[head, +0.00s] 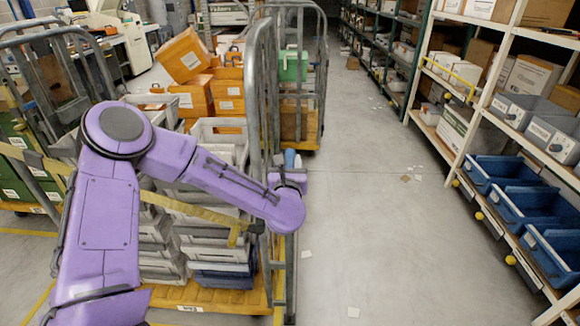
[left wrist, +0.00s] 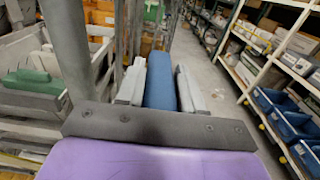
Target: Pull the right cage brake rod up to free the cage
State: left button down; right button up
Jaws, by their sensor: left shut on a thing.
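The roll cage (head: 262,90) is a grey tubular frame on an orange base, loaded with grey crates. My purple left arm reaches across its front. My left gripper (head: 290,160) is beside the cage's right-hand upright. In the left wrist view, the two light grey fingers of my left gripper (left wrist: 161,88) are closed on both sides of a blue grip, which I take to be the brake rod (left wrist: 160,80). Only a small blue bit of the brake rod (head: 289,157) shows in the head view; its lower part is hidden. My right gripper is not in view.
Another cage (head: 322,75) with orange boxes and a green case stands behind. A cage (head: 60,80) is at left. Shelving with blue bins (head: 500,172) lines the right. The aisle floor (head: 385,230) between is mostly clear, with a few paper scraps.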

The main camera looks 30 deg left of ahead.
pick_arm(q)
jog(key=c, duration=0.8)
grip_release()
jog(key=shift+w+r, duration=0.1)
jog(key=shift+r, duration=0.3)
jog(key=shift+d+f, duration=0.1)
jog(key=shift+s+d+f+b, duration=0.2)
jog(key=shift+s+b, duration=0.15)
jog(key=shift+s, duration=0.05)
jog(key=b+v, duration=0.3)
jog(key=v, duration=0.6)
jog(key=shift+s+d+r, duration=0.2)
jog(key=shift+s+r, duration=0.05)
jog(key=shift+s, duration=0.05)
